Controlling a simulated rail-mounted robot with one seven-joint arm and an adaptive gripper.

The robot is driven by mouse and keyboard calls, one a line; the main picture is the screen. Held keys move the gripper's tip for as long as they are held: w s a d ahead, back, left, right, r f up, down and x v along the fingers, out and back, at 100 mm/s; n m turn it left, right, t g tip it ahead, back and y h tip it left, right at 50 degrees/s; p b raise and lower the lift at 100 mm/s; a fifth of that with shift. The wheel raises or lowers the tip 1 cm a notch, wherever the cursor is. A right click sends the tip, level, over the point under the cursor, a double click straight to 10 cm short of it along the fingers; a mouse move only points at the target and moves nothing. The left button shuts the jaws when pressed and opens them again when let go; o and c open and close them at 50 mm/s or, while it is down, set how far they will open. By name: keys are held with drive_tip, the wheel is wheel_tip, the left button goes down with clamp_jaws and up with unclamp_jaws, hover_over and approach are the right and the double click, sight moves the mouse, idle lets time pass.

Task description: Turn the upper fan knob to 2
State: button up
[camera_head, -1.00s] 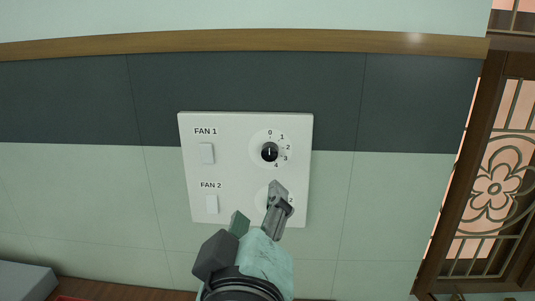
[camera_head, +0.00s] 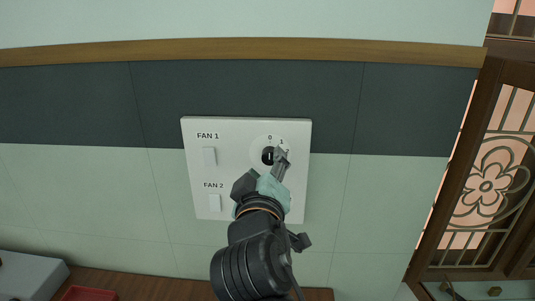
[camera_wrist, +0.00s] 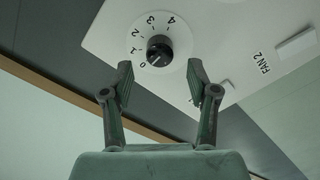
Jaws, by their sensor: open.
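The upper fan knob (camera_head: 267,156) is a round black knob on a white dial, level with the FAN 1 label. In the wrist view the knob (camera_wrist: 159,50) shows whole, and its pale pointer mark faces the 0; the numbers 0 to 4 run around it. My gripper (camera_head: 265,166) is in front of the panel at the upper dial and partly covers its numbers. In the wrist view the gripper (camera_wrist: 160,73) is open, with the knob just beyond and between its two spread fingertips. I see no contact with the knob.
The white panel (camera_head: 238,124) is mounted on the tiled wall. Two rocker switches, FAN 1 (camera_head: 209,156) and FAN 2 (camera_head: 215,203), sit on its left. My arm hides the lower dial. A red tray (camera_head: 82,293) and grey box (camera_head: 30,276) are at lower left.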

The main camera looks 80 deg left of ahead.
sight(268, 158)
drive_tip(key=shift+x, duration=1.55)
clamp_jaws()
